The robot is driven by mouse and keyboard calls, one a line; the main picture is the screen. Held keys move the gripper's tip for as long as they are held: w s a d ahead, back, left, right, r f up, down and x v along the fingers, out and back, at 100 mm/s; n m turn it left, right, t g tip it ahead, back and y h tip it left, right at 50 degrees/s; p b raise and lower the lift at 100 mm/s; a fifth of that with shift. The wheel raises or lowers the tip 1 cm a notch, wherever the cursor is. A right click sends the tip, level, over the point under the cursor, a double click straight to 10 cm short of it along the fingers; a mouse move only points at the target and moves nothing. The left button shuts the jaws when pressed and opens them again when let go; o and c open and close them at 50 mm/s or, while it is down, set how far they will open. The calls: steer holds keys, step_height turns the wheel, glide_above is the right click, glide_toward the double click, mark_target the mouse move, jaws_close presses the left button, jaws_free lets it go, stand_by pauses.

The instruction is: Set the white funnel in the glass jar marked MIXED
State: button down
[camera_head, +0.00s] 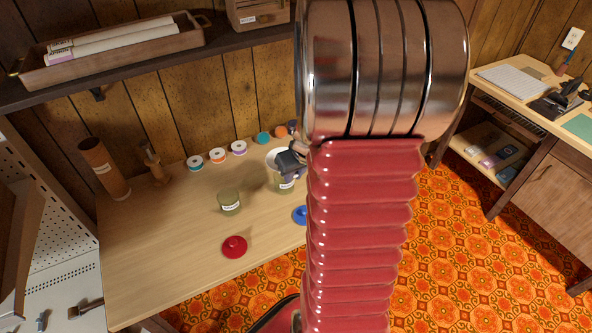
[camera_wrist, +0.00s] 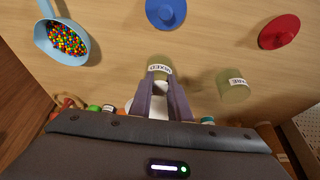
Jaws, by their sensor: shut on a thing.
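The glass jar marked MIXED (camera_wrist: 160,71) stands upright on the wooden table, its label upside down in the wrist view. In the head view the jar (camera_head: 283,184) is under my gripper (camera_head: 291,162). The white funnel (camera_head: 274,155) shows as a pale rim at the jar's top, partly hidden by my gripper. In the wrist view my gripper (camera_wrist: 163,98) is shut on the funnel (camera_wrist: 158,110), whose white edge shows between and beside the fingers. I cannot tell whether its spout is inside the jar or just above it.
Another labelled jar (camera_head: 230,202), a red lid (camera_head: 235,246) and a blue lid (camera_head: 300,215) lie near on the table. A light-blue scoop (camera_wrist: 68,44) holds many coloured beads. Several spools (camera_head: 217,156) line the back. My arm hides the table's right part.

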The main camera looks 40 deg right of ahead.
steer(key=shift+f, duration=2.1)
steer(key=c, duration=1.6)
jaws_free()
steer(key=shift+r, duration=0.1)
steer(key=shift+v, duration=6.8)
steer(key=shift+s+a, duration=0.1)
